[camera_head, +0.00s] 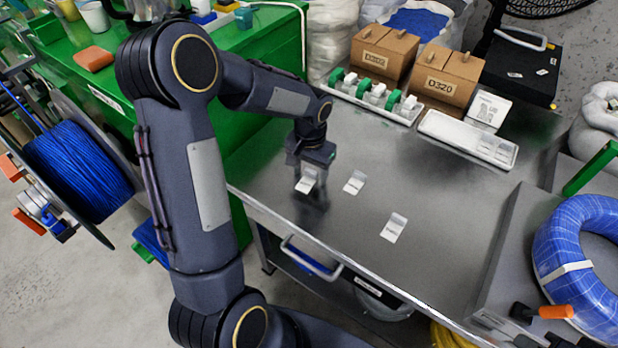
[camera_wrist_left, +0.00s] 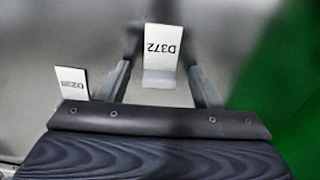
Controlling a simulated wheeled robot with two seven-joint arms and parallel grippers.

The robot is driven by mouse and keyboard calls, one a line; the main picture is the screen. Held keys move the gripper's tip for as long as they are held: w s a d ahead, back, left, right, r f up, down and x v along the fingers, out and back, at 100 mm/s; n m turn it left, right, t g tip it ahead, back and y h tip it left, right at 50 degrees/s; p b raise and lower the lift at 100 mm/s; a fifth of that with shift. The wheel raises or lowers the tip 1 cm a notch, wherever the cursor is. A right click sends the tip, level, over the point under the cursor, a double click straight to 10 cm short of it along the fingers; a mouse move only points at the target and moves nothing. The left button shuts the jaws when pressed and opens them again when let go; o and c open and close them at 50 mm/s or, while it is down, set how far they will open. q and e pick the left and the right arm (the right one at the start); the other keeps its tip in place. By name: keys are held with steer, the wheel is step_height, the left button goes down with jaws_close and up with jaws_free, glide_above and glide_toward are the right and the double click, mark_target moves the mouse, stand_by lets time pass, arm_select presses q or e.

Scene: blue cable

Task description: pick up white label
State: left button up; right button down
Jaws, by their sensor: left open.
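Three white labels lie apart on the steel table. One label (camera_head: 307,181) is right at my left gripper (camera_head: 309,190), the middle label (camera_head: 354,182) is just to its right, and another label (camera_head: 393,227) is nearer the front edge. In the left wrist view the first label (camera_wrist_left: 161,50) reads D372 and stands between the two open fingers (camera_wrist_left: 163,85). I cannot tell whether the fingers touch it. A second label (camera_wrist_left: 72,83) shows left of the fingers in that view. My right gripper is not in view.
The steel table (camera_head: 300,225) is mostly clear around the labels. At its back stand a tray with green and white parts (camera_head: 375,95), a white tray (camera_head: 467,138) and cardboard boxes (camera_head: 447,78). A blue cable coil (camera_head: 565,225) lies at the right.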

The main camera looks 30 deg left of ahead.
arm_select(q)
steer(key=shift+c, duration=0.2)
steer(key=c, duration=1)
steer(key=shift+r, duration=0.1)
